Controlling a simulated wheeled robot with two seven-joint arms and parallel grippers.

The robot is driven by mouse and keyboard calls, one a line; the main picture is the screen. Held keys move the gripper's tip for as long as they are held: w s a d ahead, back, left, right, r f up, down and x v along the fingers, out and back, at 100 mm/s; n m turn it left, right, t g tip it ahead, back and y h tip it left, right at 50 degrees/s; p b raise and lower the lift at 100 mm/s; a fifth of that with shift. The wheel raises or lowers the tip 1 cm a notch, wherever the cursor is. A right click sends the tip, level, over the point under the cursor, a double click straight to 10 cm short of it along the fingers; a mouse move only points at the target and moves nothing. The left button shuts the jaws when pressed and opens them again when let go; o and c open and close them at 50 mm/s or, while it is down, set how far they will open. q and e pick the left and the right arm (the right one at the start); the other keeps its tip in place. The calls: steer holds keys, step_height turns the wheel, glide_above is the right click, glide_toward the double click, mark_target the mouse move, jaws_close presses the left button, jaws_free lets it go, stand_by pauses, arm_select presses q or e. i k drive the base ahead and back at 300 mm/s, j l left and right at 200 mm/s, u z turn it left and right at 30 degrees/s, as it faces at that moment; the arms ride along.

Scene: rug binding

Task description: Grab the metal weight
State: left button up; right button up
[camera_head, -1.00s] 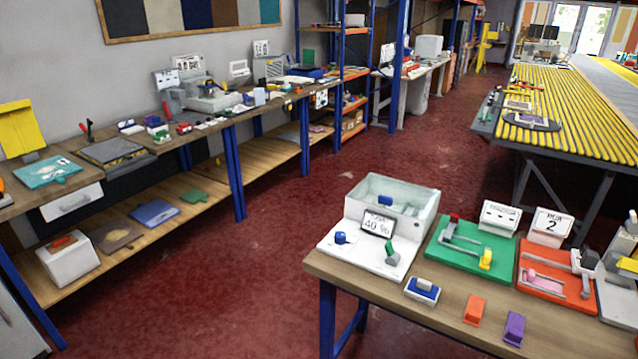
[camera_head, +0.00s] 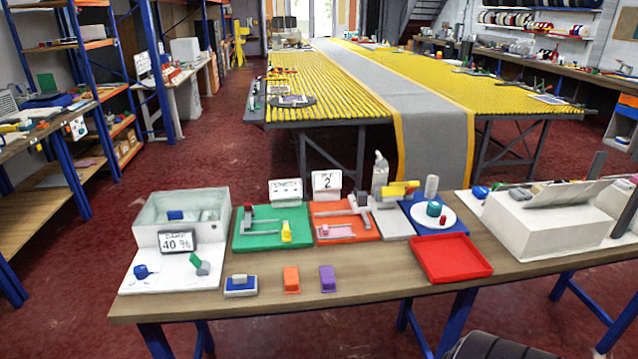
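I cannot tell for sure which thing is the metal weight. A small upright grey cylinder (camera_head: 431,187) stands at the back of a blue base (camera_head: 456,228), behind a white round dish (camera_head: 447,220) with small teal pieces; it could be the weight. A grey upright piece (camera_head: 380,172) stands to its left, near a yellow part. Neither of my grippers is in view.
The wooden bench (camera_head: 370,287) holds a clear-walled bin (camera_head: 182,212), a green fixture (camera_head: 262,239), an orange fixture (camera_head: 333,233), a red tray (camera_head: 451,258) and a white machine (camera_head: 548,219). Small blue-white, orange and purple blocks lie in front. Bare wood shows along the front edge.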

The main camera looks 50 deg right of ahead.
mark_target(362, 197)
steer(key=z, duration=1.75)
